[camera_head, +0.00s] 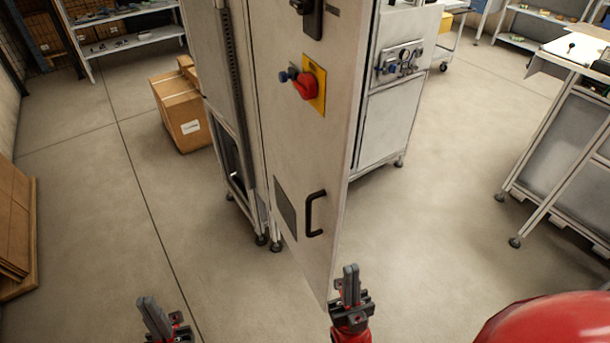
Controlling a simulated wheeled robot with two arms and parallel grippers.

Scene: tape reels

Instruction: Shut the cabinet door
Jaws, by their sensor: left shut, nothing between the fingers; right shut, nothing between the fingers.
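The cabinet door (295,150) is a tall pale panel in the middle of the head view. It stands open, swung out toward me from the cabinet (217,60). It carries a black handle (315,213) low down and a red rotary switch (305,85) on a yellow plate higher up. My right gripper (349,280) is shut and empty, just right of the door's lower front corner; I cannot tell if it touches the door. My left gripper (150,313) is shut and empty over the floor, left of the door and apart from it.
Cardboard boxes (180,108) stand on the floor behind the cabinet at left. Brown boards (14,225) lean at the left edge. A grey machine (390,115) with gauges stands behind the door. A workbench (570,140) stands at right. The floor (430,240) between is clear.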

